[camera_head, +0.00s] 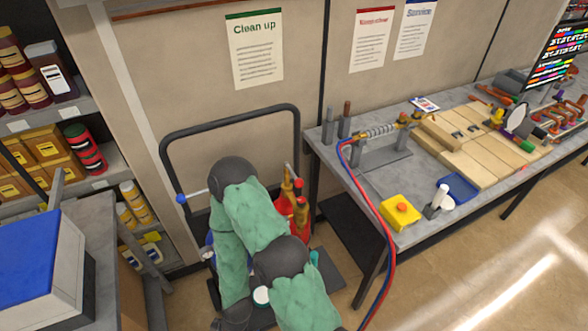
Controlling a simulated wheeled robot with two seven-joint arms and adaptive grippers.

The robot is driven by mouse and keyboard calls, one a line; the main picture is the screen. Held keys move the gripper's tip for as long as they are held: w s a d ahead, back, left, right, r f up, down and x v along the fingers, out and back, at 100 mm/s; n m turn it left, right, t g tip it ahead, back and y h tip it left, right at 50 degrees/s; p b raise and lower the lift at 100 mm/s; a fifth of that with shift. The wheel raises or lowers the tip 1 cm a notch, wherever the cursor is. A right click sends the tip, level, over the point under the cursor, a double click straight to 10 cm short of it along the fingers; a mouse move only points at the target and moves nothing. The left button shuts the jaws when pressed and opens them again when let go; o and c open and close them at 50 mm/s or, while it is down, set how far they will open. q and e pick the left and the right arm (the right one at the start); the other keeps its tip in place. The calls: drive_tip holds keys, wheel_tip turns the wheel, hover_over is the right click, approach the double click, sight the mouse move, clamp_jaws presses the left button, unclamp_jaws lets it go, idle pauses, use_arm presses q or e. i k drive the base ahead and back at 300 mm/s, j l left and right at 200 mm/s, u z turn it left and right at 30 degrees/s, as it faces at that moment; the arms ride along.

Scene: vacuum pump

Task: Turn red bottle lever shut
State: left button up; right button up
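A red bottle (299,212) stands on a black-framed cart (231,119), partly hidden behind my green-sleeved arm. Brass-coloured fittings and a small red knob (298,183) show at its top. I cannot tell which of these parts is the lever or how it is turned. A blue knob (182,199) on a thin rod sticks out at the cart's left, and a little blue shows below it behind the arm. One arm of mine, bent with dark joints, covers the middle of the cart. I cannot make out the fingers of either gripper.
Red and blue hoses (378,225) hang from the workbench (370,181) at the right. The bench holds wooden boards, a yellow box (398,211) and a blue tray (457,187). Shelves (82,103) stand at the left. The floor at the lower right is clear.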

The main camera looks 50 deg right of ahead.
sight(299, 183)
drive_tip(key=j+z, duration=0.1)
drive_tip(key=z, duration=0.35)
drive_tip(key=j+z, duration=0.1)
drive_tip(key=z, duration=0.4)
drive_tip(key=k+z, duration=0.1)
drive_tip(key=z, duration=0.35)
drive_tip(key=j+z, duration=0.1)
drive_tip(key=z, duration=0.4)
